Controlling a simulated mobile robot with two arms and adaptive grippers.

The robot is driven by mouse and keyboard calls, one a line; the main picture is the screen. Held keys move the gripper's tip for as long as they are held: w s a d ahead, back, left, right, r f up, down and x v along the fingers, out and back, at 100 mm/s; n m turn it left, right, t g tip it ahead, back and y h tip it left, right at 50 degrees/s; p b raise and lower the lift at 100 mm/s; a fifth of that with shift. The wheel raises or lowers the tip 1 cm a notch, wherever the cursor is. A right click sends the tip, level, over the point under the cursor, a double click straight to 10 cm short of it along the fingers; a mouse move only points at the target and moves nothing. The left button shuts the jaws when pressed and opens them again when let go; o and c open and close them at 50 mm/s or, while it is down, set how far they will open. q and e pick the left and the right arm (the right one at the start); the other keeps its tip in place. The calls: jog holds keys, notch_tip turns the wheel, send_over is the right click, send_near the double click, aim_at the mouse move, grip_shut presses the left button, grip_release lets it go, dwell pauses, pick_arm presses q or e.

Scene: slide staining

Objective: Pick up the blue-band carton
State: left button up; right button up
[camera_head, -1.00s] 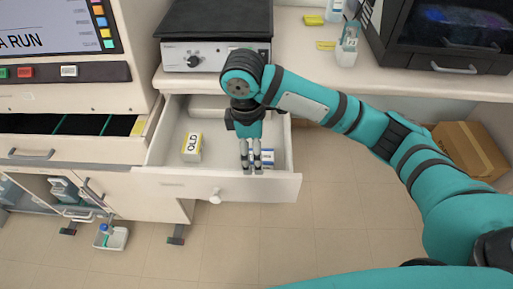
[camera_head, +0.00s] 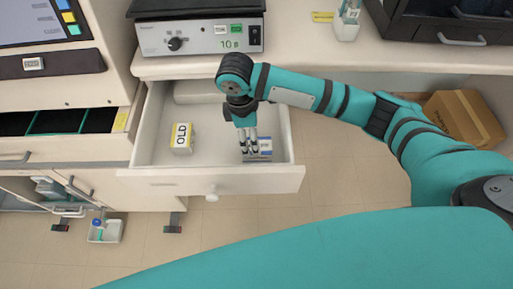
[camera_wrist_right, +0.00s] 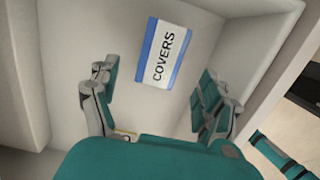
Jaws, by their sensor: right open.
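The blue-band carton (camera_head: 265,146) lies in the open drawer (camera_head: 212,180), partly hidden behind my right gripper's fingers in the head view. In the right wrist view it is a white carton (camera_wrist_right: 161,54) marked COVERS, with blue bands along its edges. My right gripper (camera_head: 249,152) points down into the drawer, just left of the carton in the head view. In the right wrist view the gripper (camera_wrist_right: 155,76) is open, with its fingers apart on either side and the carton beyond them, not held. My left gripper is out of view.
A yellow-and-white carton (camera_head: 182,138) marked OLD stands to the left in the same drawer. The drawer walls surround both cartons. A hot-plate-like instrument (camera_head: 195,38) sits on the counter behind. A cardboard box (camera_head: 465,117) is at the right.

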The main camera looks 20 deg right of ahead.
aim_at(265, 142)
jog(key=shift+d+f, duration=0.1)
jog(key=shift+f, duration=0.55)
jog(key=shift+s+d+f, duration=0.1)
jog(key=shift+f, duration=0.25)
jog(key=f, duration=0.1)
jog(key=d+f, duration=0.1)
jog(key=f, duration=0.1)
jog(key=shift+s+f, duration=0.1)
jog(key=shift+f, duration=0.15)
jog(key=shift+d+f, duration=0.1)
jog(key=shift+f, duration=0.25)
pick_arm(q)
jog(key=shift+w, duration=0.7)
pick_arm(e)
jog(key=shift+f, duration=0.1)
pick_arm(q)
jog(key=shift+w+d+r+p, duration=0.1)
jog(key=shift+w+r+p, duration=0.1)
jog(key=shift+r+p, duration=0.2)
pick_arm(e)
jog(key=shift+f, duration=0.25)
jog(key=c, duration=1.3)
